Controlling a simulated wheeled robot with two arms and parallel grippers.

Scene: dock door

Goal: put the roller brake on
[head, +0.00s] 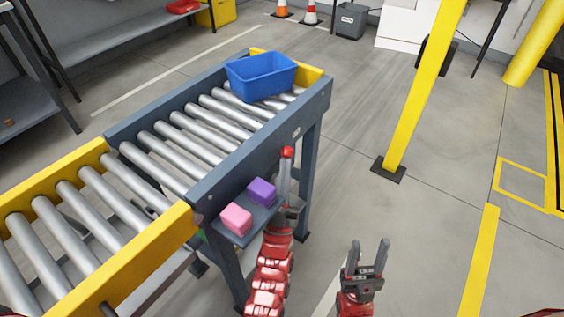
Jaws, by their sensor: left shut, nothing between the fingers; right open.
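A red ball knob (287,152), which looks like the handle end of the roller brake, shows at the near side of the roller conveyor (255,140). The rest of the brake lever is hidden or cannot be told from my fingers. My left gripper (286,166) is shut and empty, pointing up the picture, with its fingertips at the knob's lower edge; I cannot tell whether they touch. My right gripper (370,249) is open and empty, over the floor to the right of the conveyor, well apart from the knob.
A blue bin (261,79) sits on the rollers at the far end. A pink block (236,218) and a purple block (262,191) rest on a small side shelf left of my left gripper. A yellow post (419,95) stands right. The floor between is clear.

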